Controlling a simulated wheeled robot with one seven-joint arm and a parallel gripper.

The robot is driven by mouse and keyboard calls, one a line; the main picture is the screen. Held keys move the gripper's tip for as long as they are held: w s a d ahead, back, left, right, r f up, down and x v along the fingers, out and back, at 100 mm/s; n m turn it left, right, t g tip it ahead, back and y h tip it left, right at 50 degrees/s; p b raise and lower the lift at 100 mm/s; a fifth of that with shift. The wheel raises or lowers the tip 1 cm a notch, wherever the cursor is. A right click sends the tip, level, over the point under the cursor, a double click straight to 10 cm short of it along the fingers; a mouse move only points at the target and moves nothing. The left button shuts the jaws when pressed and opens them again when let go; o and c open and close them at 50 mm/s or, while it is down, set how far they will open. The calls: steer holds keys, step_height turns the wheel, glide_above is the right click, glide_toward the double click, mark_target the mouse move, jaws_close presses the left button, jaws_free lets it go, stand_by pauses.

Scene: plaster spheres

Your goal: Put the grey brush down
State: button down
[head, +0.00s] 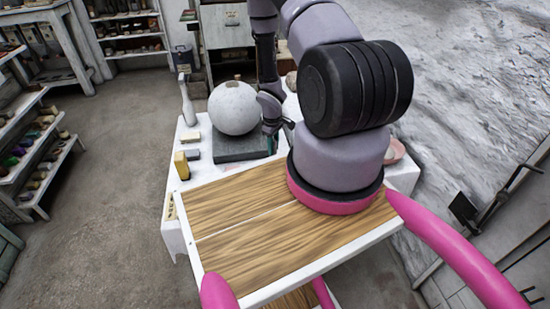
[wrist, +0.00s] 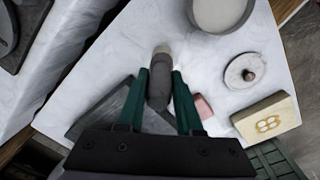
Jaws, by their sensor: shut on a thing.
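My gripper (wrist: 160,76) is shut on the grey brush (wrist: 158,92) in the wrist view. The brush is a dark grey rounded piece with a paler tip, held between the two green fingers. It is over a white marbled tabletop (wrist: 125,50); I cannot tell whether it touches it. In the head view my gripper (head: 284,124) is just right of a pale plaster sphere (head: 234,110), partly hidden by my arm. The brush is not clearly visible there. The sphere sits on a dark slab (head: 232,152) on the white table (head: 174,205).
The wrist view shows a grey round container (wrist: 218,12), a knobbed disc (wrist: 240,76), a beige block (wrist: 266,118) and a small pink block (wrist: 203,107) near the right finger. A yellow-topped block (head: 181,166) stands left of the slab. Bare tabletop lies ahead of the brush.

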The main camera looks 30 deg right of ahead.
step_height(320, 180, down, 4)
steer(key=shift+f, duration=0.25)
steer(key=shift+a, duration=0.1)
steer(key=c, duration=0.6)
jaws_free()
steer(key=shift+f, duration=0.1)
steer(key=r, duration=1.2)
steer(key=shift+a+r, duration=0.25)
